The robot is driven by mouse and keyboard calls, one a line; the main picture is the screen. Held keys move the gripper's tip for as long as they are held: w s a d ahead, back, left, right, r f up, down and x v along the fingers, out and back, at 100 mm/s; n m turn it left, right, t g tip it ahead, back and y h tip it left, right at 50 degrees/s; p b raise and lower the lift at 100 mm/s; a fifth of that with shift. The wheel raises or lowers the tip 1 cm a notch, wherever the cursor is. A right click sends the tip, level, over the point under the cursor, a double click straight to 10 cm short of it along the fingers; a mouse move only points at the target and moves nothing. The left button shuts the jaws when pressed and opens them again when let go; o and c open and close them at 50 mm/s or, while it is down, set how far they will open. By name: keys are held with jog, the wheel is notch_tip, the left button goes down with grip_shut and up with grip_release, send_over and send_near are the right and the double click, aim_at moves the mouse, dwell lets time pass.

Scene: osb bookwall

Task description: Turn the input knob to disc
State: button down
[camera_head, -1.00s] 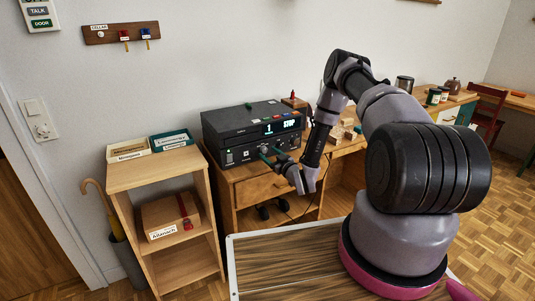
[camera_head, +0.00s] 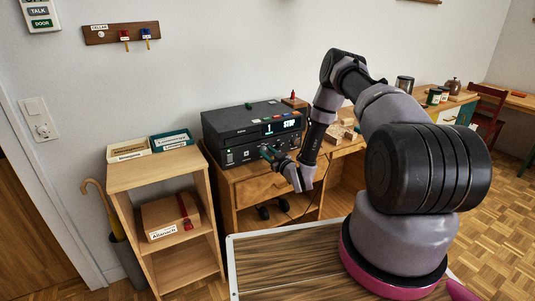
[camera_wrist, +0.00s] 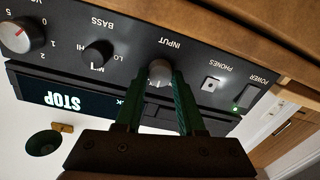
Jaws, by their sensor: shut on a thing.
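The input knob (camera_wrist: 160,72) is a small grey knob on the dark front panel of the amplifier (camera_head: 236,153), under the printed word INPUT, which shows upside down in the wrist view. My gripper (camera_wrist: 162,84) has two green fingers, shut on the input knob from either side. In the head view my gripper (camera_head: 268,152) is at the unit's front, and the knob is too small to make out there. The fingers hide much of the panel around the knob, so I cannot read its position marks or pointer.
On the same panel are a bass knob (camera_wrist: 97,54), a red-marked volume knob (camera_wrist: 17,36), a phones socket (camera_wrist: 211,84) and a power switch (camera_wrist: 244,92). The disc player (camera_head: 252,121) on top displays 1 and STOP. A shelf (camera_head: 157,168) stands left.

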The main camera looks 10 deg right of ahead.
jog(key=n, duration=0.4)
jog(key=shift+f+n, duration=0.1)
jog(key=shift+n, duration=2.1)
jog(key=c, duration=0.5)
grip_release()
jog(key=v, duration=1.1)
jog(key=shift+a+r, duration=0.15)
jog(key=shift+r, duration=0.1)
